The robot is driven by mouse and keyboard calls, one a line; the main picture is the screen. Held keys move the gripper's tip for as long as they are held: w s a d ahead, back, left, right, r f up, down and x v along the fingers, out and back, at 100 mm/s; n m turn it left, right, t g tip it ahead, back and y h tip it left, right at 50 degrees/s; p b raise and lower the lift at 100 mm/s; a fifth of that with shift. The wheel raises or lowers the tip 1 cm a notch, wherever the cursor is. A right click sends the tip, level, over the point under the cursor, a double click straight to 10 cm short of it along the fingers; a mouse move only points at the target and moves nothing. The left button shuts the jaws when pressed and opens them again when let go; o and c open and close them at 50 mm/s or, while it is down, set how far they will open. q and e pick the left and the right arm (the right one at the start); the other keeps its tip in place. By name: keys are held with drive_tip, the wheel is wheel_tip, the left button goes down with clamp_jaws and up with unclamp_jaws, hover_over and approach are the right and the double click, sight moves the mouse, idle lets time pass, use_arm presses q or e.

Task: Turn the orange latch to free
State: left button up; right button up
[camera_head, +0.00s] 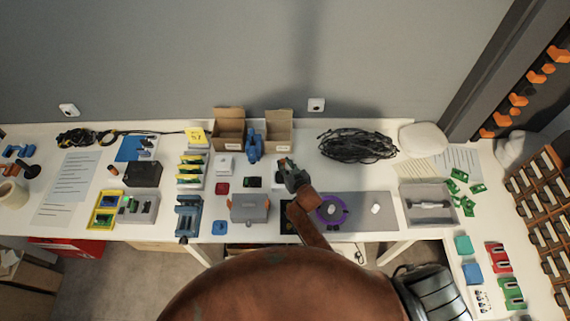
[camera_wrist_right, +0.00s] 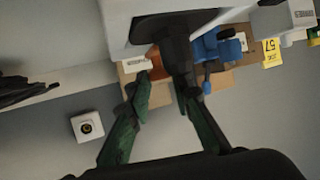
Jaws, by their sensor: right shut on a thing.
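A small reddish spot (camera_head: 282,161) shows at the gripper in the head view. My left gripper is not in view.
Open cartons (camera_head: 229,132) and a blue device (camera_head: 254,147) stand behind the gripper. A black cable coil (camera_head: 357,146) lies to the right. A purple ring (camera_head: 332,210) lies on a grey mat (camera_head: 377,222) beside my arm. Several small parts crowd the left.

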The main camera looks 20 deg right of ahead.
clamp_jaws()
